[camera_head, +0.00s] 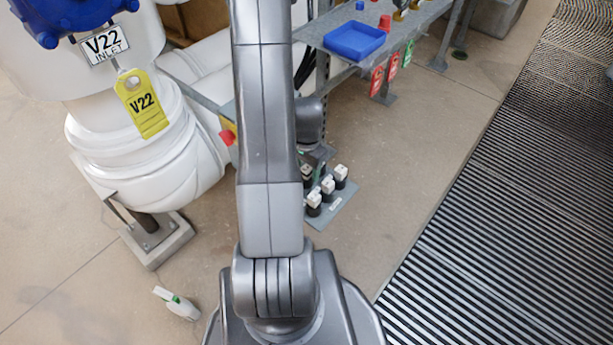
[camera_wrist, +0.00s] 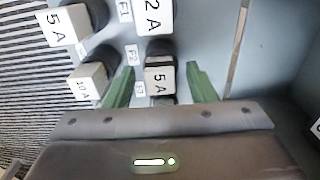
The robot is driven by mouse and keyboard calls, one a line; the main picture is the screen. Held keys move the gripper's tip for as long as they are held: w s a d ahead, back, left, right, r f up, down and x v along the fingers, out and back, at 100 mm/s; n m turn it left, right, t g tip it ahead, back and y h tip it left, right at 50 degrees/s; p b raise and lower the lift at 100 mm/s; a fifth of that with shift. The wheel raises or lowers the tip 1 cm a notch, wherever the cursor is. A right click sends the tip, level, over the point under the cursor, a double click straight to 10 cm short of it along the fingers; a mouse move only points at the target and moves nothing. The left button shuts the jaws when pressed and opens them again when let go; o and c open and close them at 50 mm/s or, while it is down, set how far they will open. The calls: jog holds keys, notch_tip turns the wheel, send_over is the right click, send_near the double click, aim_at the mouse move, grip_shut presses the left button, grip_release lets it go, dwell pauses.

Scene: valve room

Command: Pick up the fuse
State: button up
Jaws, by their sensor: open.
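Several fuses with white labelled caps and dark bodies stand on a grey panel (camera_wrist: 208,22). In the wrist view a 5 A fuse (camera_wrist: 160,80) lies between the green fingers of my open gripper (camera_wrist: 161,84), with a gap visible on each side. A 2 A fuse (camera_wrist: 153,17) is above it, a 10 A fuse (camera_wrist: 88,82) to its left, and another 5 A fuse (camera_wrist: 68,25) at upper left. In the head view some fuses (camera_head: 327,186) show right of my arm, which hides much of my gripper. The task does not say which fuse.
A metal bench with a blue tray (camera_head: 355,40) and hanging red and green tags (camera_head: 392,66) stands behind the panel. A white pipe with a yellow V22 tag (camera_head: 142,103) is at left. A small white item (camera_head: 177,303) lies on the floor. Black grating (camera_head: 520,200) covers the right.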

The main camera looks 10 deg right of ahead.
jog(key=shift+f, duration=0.15)
jog(key=shift+c, duration=0.4)
jog(key=c, duration=1)
